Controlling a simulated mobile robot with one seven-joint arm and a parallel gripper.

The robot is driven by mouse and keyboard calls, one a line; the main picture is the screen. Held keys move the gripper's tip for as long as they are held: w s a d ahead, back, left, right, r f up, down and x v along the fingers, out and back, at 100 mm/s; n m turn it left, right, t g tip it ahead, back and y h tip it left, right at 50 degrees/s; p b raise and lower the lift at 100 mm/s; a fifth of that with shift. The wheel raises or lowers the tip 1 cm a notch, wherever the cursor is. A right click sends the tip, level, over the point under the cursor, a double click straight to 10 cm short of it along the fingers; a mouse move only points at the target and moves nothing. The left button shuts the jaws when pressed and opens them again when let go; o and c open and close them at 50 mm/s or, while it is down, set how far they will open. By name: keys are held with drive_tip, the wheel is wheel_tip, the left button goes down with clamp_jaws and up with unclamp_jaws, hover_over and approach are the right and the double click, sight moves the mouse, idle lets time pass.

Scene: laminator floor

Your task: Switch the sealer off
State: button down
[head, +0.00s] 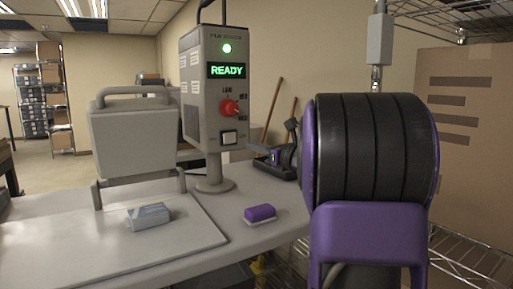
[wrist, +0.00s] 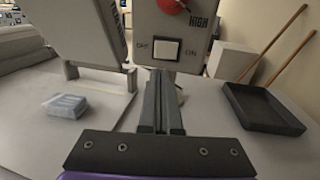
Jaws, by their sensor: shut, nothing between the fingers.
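The sealer's grey control box (head: 213,90) stands on a post on the table. Its green lamp (head: 227,48) is lit and its display (head: 227,71) reads READY. A red knob (head: 229,107) sits below the display. The white rocker switch (head: 229,138) is at the bottom of the face. In the wrist view the switch (wrist: 166,49) lies between the OFF mark on the left and the ON mark on the right. My gripper (wrist: 158,78) is shut and empty, its fingertips just below the switch in the picture. I cannot tell whether they touch it.
The sealer's grey head (head: 147,138) stands left of the box over a pale plate (head: 60,245). A grey-blue packet (head: 149,217) lies on the plate, and a purple-topped block (head: 260,213) on the table. A dark tray (wrist: 262,108) and wooden handles lie to the right.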

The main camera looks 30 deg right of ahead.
sight(227, 139)
drive_tip(key=x, duration=1)
drive_tip(key=shift+w+p, duration=0.15)
drive_tip(key=shift+p, duration=0.25)
drive_tip(key=shift+a, duration=0.1)
